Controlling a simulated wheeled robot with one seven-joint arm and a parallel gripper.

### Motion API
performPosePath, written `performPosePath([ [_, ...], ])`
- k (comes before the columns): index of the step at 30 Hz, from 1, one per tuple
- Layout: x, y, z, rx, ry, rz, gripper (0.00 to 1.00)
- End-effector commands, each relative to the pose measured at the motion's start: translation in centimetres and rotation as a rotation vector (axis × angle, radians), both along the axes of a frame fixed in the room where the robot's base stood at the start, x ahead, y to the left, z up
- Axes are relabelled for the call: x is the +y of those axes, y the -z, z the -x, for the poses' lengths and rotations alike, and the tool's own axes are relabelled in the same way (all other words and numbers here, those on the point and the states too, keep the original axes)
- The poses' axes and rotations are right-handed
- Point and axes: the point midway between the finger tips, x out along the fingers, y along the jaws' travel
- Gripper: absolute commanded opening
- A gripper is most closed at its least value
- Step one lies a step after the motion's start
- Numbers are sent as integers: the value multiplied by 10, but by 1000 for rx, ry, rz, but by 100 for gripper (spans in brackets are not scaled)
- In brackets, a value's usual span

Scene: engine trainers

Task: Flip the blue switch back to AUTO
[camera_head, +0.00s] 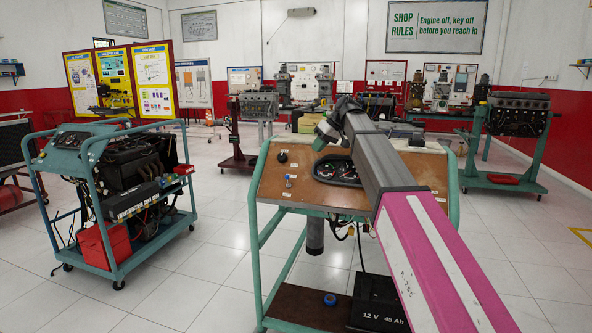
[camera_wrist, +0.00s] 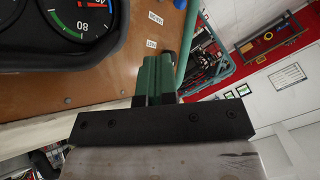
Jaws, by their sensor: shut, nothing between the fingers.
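The wooden instrument panel (camera_head: 262,185) of the teal-framed trainer stands in front of me. A small blue switch (camera_head: 288,182) sits on its left part, with small pale labels close by; its lever position is too small to tell. My gripper (camera_head: 322,137), with green fingers, is shut and empty above the panel's upper edge, up and right of the switch. In the wrist view my gripper (camera_wrist: 155,75) points at the panel beside a gauge (camera_wrist: 82,20). A small blue part (camera_wrist: 180,4) shows at that view's top edge; I cannot tell if it is the switch.
A black knob (camera_head: 282,157) sits above the switch, and twin gauges (camera_head: 337,172) are to its right. A 12 V battery (camera_head: 378,303) stands on the lower shelf. Another engine trainer (camera_head: 120,200) stands at left, with clear tiled floor between.

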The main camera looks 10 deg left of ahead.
Motion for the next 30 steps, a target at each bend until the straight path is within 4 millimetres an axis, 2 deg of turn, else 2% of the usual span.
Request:
performPosePath([
  [16, 3, 6, 1, 1, 0, 1, 0],
  [20, 13, 19, 2, 2, 0, 1, 0],
  [30, 49, 70, 2, 2, 0, 0, 0],
])
